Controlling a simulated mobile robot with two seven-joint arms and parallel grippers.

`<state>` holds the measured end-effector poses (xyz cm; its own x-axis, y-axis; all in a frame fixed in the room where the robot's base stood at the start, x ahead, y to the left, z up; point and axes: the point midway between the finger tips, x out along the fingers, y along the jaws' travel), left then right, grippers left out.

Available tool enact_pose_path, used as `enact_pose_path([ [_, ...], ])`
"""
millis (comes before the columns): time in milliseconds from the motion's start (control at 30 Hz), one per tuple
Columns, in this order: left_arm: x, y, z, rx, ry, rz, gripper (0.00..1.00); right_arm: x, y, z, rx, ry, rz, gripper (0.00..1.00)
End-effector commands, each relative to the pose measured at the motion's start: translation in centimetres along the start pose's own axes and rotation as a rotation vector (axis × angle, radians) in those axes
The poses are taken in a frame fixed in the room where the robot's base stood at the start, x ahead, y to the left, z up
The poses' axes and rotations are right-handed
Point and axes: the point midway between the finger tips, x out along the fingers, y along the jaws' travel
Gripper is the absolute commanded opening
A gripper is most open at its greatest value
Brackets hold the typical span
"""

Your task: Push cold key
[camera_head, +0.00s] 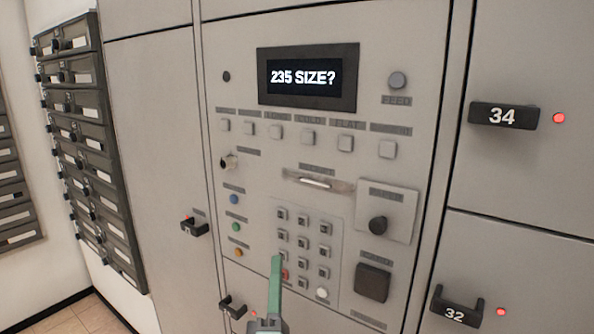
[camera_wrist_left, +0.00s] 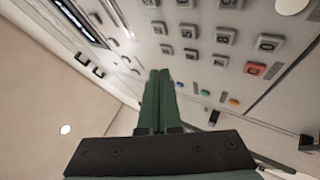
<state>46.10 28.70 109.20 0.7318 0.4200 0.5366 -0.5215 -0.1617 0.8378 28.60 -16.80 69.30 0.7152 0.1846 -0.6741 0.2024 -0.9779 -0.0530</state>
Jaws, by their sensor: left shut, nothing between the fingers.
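The grey control panel (camera_head: 262,180) faces me, and its display (camera_head: 305,77) reads "235 SIZE?". A row of several square keys (camera_head: 307,136) sits under the display, each with a small label. The labels are too blurred for me to tell which key is the cold one. My left gripper (camera_head: 277,260) is shut and empty, with green fingers over the lower left of the number keypad (camera_head: 335,225). In the left wrist view the left fingertips (camera_wrist_left: 158,75) point toward the panel; I cannot tell whether they touch it. My right gripper is not in view.
A red key (camera_head: 285,274) is beside the left fingertips. Blue (camera_head: 234,199), green and orange buttons lie left of the keypad. A dark knob (camera_head: 377,225) and a dark square piece (camera_head: 372,282) protrude at right. Locker handles 34 (camera_head: 503,116) and 32 (camera_head: 456,309) stick out further right.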

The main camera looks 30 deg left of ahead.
Motion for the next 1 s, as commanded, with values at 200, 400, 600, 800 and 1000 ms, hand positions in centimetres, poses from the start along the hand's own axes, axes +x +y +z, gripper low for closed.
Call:
enact_pose_path([
  [200, 0.0, 0.0, 0.0, 0.000, 0.000, 0.000, 0.00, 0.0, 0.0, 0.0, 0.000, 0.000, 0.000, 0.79],
  [400, 0.0, 0.0, 0.0, 0.000, 0.000, 0.000, 0.00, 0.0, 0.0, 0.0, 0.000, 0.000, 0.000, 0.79],
  [600, 0.0, 0.0, 0.0, 0.000, 0.000, 0.000, 0.00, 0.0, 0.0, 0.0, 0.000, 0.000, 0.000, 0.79],
  [800, 0.0, 0.0, 0.0, 0.000, 0.000, 0.000, 0.00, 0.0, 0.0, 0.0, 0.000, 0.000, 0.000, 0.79],
  [1000, 1.6, 1.9, -0.8, 0.034, -0.011, 0.027, 0.00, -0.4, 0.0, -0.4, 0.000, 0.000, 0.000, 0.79],
])
